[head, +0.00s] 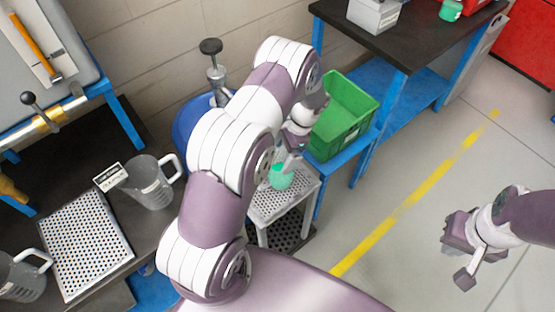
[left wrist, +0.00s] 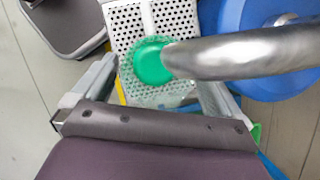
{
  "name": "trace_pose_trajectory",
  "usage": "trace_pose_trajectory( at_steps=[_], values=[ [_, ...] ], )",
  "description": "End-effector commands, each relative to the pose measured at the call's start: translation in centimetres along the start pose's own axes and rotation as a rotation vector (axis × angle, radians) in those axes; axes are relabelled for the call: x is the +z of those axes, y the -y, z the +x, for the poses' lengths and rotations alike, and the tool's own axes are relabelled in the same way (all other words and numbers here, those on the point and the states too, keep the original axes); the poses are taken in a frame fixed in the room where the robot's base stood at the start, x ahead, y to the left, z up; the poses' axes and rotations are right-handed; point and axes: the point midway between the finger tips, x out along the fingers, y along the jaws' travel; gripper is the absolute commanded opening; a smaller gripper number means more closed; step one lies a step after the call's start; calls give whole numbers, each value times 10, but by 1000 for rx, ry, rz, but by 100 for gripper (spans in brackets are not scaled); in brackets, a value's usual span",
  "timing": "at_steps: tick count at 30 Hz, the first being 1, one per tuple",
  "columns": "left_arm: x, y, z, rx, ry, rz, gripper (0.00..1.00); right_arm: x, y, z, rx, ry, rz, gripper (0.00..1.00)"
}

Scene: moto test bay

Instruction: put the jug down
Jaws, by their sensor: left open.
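A vessel with bright green content (head: 281,177), apparently the jug, stands on a perforated metal stand (head: 262,208). In the left wrist view the round green surface (left wrist: 150,62) lies under the end of a thick silver spout (left wrist: 250,52), and the perforated top (left wrist: 125,22) shows around it. My left gripper (head: 292,157) is open at the vessel; in its wrist view the fingers (left wrist: 158,88) are spread to either side of it. The vessel's handle cannot be made out. My right gripper (head: 462,255) hangs open and empty over the floor at right.
A blue drum (head: 187,128) with a black-knobbed pump (head: 211,47) stands beside the stand. A green crate (head: 345,115) sits close on the right. Clear empty jugs (head: 150,188) and a perforated tray (head: 85,243) are on the left bench. Floor at right is free.

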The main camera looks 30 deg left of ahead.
Motion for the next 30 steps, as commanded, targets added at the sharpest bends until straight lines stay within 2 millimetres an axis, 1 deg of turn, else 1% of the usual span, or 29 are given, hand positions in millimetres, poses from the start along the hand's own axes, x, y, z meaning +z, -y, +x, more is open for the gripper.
trace_pose_trajectory(
  at_steps=[1,4,5,7,8,9,10,12,14,17,18,20,21,24,25,27,30],
  values=[
    [-2,0,-10,-3,-4,0,100,1,0,5,0,0,0,0],
    [-1,0,-35,-3,-4,0,100,1,0,8,0,0,0,0],
    [1,0,-46,-2,-3,1,100,0,0,0,0,1,0,0],
    [1,0,-61,-1,-2,1,100,0,0,-4,0,0,0,0],
    [3,0,-70,0,0,2,100,-2,0,-14,0,0,0,0],
    [3,-1,-76,1,1,3,100,-2,0,-21,0,0,0,0],
    [3,-1,-78,1,1,2,100,-3,0,-24,0,-1,0,0],
    [3,-2,-83,1,-3,-4,100,-3,0,-26,0,-1,0,0],
    [7,-7,-94,1,-33,-38,100,-3,0,-27,0,0,0,0],
    [32,-35,-129,9,-146,-181,100,-3,0,-25,0,0,0,0],
    [46,-52,-143,18,-204,-261,100,-3,0,-25,0,0,0,0],
    [69,-78,-159,34,-286,-380,100,-3,0,-24,0,0,0,0],
    [84,-95,-165,47,-336,-456,100,-3,0,-24,0,0,0,0],
    [114,-129,-171,77,-431,-612,100,-3,0,-24,0,0,0,0],
    [121,-137,-171,83,-450,-645,100,-3,0,-24,0,0,0,0],
    [131,-148,-170,95,-480,-699,100,-3,0,-24,0,0,0,0],
    [135,-153,-168,101,-490,-722,100,-3,0,-24,0,0,0,0]
  ],
)
